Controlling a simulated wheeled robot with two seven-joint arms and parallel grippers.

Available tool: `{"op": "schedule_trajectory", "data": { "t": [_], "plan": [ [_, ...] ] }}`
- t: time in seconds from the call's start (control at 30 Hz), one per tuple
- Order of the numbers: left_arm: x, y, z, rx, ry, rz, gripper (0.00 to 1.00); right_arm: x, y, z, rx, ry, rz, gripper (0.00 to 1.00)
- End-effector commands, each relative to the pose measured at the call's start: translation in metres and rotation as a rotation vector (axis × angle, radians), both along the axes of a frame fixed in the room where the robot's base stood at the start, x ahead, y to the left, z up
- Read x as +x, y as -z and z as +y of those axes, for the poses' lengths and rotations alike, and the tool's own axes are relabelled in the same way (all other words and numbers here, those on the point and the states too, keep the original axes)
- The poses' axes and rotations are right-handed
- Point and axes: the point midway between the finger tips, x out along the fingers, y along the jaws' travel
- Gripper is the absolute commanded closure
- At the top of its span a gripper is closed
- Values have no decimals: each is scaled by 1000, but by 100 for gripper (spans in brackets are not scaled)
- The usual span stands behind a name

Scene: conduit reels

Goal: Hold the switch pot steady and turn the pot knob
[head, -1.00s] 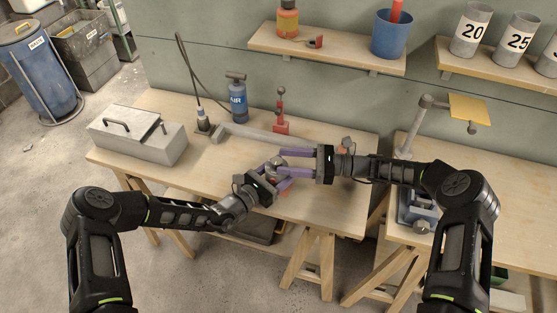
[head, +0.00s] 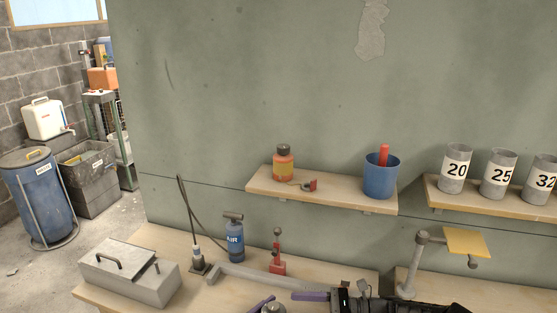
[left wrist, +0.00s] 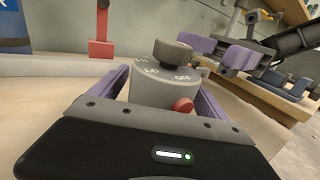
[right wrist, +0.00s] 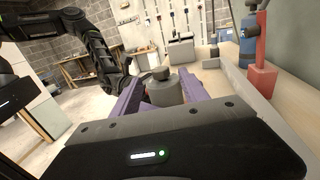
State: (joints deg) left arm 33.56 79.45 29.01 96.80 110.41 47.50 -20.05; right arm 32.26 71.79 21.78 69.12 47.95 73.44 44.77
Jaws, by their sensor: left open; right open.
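The switch pot (left wrist: 165,92) is a grey round body with HI, LO and OFF marks and a red button on its side. Its dark pot knob (left wrist: 173,53) sits on top. My left gripper (left wrist: 160,88) is open with its purple fingers on either side of the pot body; contact cannot be told. My right gripper (left wrist: 228,48) shows beside the knob. In the right wrist view the pot (right wrist: 166,92) and its knob (right wrist: 161,73) appear between the open right fingers, beyond the palm.
A grey toolbox (head: 130,272), a blue air bottle (head: 235,240), a red stand (head: 277,257) and a grey conduit (head: 270,281) are on the bench behind the pot. A shelf (head: 330,196) holds an orange bottle (head: 284,165) and a blue bucket (head: 381,178).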

Motion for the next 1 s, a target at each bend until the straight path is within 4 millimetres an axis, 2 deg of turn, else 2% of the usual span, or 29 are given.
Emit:
{"op": "schedule_trajectory", "data": {
  "t": [0.27,0.47,0.8,1.0],
  "plan": [
    [0,0,1,0,0,0,12,0,0,0,0,0,0,48],
    [-10,1,12,2,-1,1,12,0,0,0,0,0,0,48],
    [-57,0,59,1,-3,1,12,0,0,0,0,0,0,48],
    [-79,0,79,1,-1,0,12,0,0,0,0,0,0,48]
  ]
}}
